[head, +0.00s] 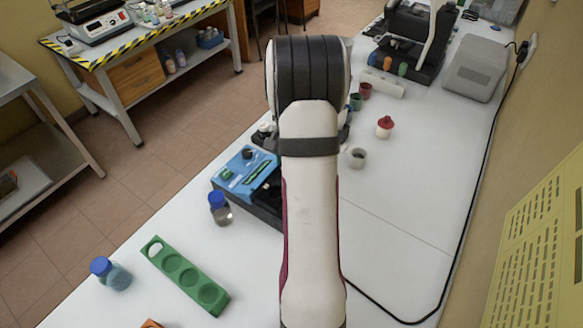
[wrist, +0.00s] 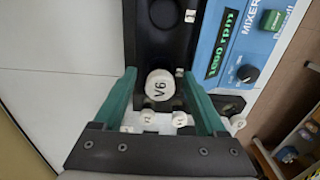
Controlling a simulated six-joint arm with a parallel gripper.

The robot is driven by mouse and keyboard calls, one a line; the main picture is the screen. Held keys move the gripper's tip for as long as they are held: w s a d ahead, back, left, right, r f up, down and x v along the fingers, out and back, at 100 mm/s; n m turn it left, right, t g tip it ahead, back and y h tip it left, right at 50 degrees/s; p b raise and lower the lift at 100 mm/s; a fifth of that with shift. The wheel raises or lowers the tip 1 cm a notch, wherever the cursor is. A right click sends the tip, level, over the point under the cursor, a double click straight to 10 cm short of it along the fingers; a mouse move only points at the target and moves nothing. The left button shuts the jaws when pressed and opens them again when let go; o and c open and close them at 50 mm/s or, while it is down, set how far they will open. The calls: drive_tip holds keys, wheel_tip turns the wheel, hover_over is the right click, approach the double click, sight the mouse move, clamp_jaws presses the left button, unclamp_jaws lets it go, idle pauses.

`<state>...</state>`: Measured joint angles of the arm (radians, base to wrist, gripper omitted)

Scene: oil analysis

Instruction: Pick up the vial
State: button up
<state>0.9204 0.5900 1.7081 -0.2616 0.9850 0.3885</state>
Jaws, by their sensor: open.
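A vial with a round white cap marked V6 (wrist: 160,84) shows from above in the wrist view. It stands at the black part (wrist: 158,45) of the blue mixer (wrist: 238,50). My gripper (wrist: 160,75) is open, its two green fingers on either side of the cap, with gaps visible on both sides. How far the fingertips are above or below the cap is unclear. The vial's body is hidden under its cap. In the head view the mixer (head: 243,172) is partly covered by my arm, which hides the gripper and the vial.
Several small white-topped items (wrist: 180,118) sit near the fingers. A green rack with round holes (head: 185,276) and blue-capped bottles (head: 219,209) (head: 111,273) stand at the left front. A red-capped jar (head: 384,127) stands farther back. The right side of the table is mostly clear, with a black cable (head: 455,255).

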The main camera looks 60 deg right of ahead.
clamp_jaws()
idle(0.3)
